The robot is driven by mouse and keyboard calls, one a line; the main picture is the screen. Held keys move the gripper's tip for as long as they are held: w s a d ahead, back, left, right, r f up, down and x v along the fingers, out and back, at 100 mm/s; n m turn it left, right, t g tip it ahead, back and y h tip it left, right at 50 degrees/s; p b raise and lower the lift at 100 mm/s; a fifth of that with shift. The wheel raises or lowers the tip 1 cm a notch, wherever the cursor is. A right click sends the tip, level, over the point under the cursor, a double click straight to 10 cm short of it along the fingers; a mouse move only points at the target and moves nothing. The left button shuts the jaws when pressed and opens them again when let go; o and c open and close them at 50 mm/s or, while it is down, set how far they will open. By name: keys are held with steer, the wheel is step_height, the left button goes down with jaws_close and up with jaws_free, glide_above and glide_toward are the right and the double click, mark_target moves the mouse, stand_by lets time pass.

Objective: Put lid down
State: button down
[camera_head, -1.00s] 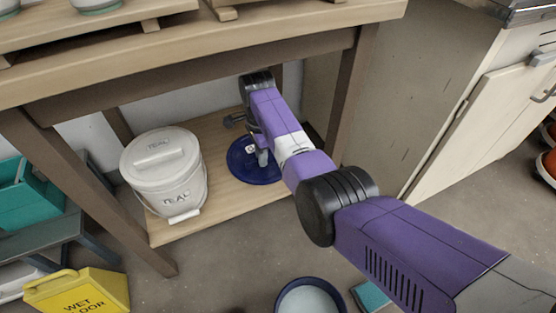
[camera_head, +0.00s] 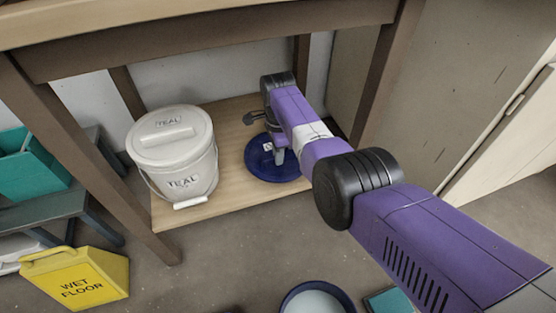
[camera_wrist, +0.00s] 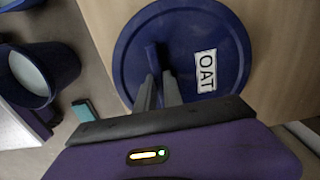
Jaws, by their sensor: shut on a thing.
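The dark blue round lid (camera_head: 262,168) with a white OAT label is over the lower wooden shelf under the table, right of the white TEAL bucket. It fills the top middle of the wrist view (camera_wrist: 220,35), label facing up. My gripper (camera_head: 279,156) is above the lid, shut on its raised handle, which also shows between the fingers in the wrist view (camera_wrist: 158,76). The lid looks level and at or close to the shelf boards; I cannot tell if it touches them. An open blue bucket with pale contents (camera_head: 317,302) stands on the floor in front.
The lidded white TEAL bucket (camera_head: 176,160) stands on the shelf (camera_head: 228,205) to the left. Table legs (camera_head: 98,165) flank the shelf. A yellow wet-floor sign (camera_head: 75,282) and a teal block (camera_head: 392,302) are on the floor. A pale cabinet is at the right.

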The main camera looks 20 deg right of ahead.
steer(key=shift+f, duration=0.3)
steer(key=shift+f, duration=0.15)
steer(key=c, duration=1.5)
jaws_free()
step_height(320, 180, up, 12)
steer(key=p, duration=0.7)
steer(key=shift+r, duration=0.2)
